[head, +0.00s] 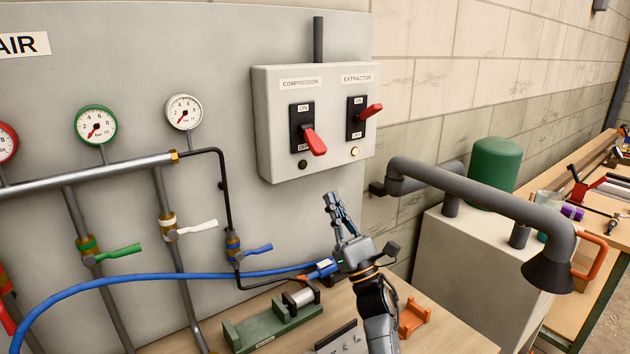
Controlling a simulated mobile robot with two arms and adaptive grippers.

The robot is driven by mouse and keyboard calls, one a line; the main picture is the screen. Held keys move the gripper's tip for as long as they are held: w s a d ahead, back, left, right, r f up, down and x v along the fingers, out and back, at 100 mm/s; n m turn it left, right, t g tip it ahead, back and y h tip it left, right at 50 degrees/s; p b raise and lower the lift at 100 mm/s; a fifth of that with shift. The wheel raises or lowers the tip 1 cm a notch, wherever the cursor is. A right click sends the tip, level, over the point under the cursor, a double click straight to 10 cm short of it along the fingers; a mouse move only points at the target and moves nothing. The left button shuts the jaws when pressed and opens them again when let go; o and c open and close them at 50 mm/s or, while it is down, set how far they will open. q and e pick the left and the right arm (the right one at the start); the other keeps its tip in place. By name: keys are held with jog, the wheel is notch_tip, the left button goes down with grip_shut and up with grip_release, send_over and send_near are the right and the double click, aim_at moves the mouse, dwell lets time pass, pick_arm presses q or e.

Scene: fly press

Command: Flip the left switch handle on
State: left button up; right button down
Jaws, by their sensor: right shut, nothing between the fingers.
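A grey switch box (267,128) on the wall panel carries two red handles. The left switch handle (315,142), under the label COMPRESSOR, points down toward OFF, and the round lamp below it is dark. The right switch handle (370,112), under the label EXTRACTOR, is tilted up toward ON, and the lamp below it glows. My right gripper (334,200) is shut and empty. It points up, below the switch box and apart from both handles. My left gripper is not in view.
Gauges (184,112), grey pipes and coloured valve levers (190,229) line the panel at left. A blue hose (130,282) runs toward my right wrist. A grey duct (470,190) with a flared nozzle stands at right. A green fixture (270,325) sits on the wooden bench below.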

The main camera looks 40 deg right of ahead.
aim_at(314, 142)
pick_arm(q)
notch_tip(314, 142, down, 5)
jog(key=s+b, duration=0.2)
jog(key=b, duration=0.1)
pick_arm(e)
notch_tip(314, 142, down, 4)
pick_arm(q)
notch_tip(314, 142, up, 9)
jog(key=p, duration=0.8)
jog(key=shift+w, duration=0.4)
pick_arm(e)
jog(key=w+r, duration=0.4)
jog(key=r, duration=0.6)
jog(key=shift+d+r, duration=0.2)
jog(key=shift+r, duration=0.1)
jog(key=shift+w, duration=0.2)
jog(key=shift+w, duration=0.1)
